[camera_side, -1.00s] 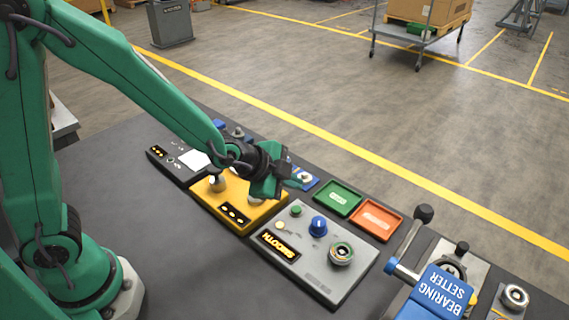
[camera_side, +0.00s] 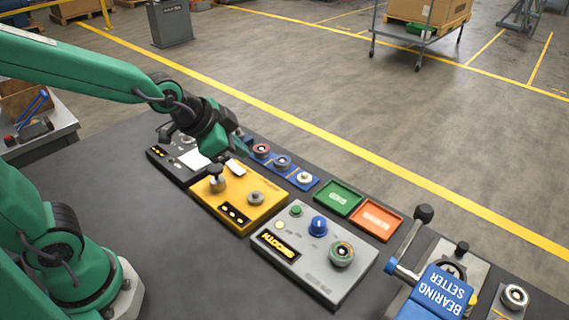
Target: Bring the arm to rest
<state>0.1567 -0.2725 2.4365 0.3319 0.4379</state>
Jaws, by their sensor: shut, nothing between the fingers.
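My green arm reaches in from the left, and my gripper (camera_side: 236,150) is in the air above the back of the bench. It is shut and holds nothing. Below and in front of it stands a yellow unit (camera_side: 235,203) with a metal post (camera_side: 216,180) and a round metal part on top. Part of the dark unit (camera_side: 176,166) at the far left is hidden behind my gripper and wrist.
A blue tray (camera_side: 304,179) holds several round parts near my gripper. Green (camera_side: 339,197) and orange (camera_side: 376,218) trays lie to its right. A grey panel (camera_side: 318,252) with a blue knob and a blue bearing setter (camera_side: 437,292) with a raised lever stand in front.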

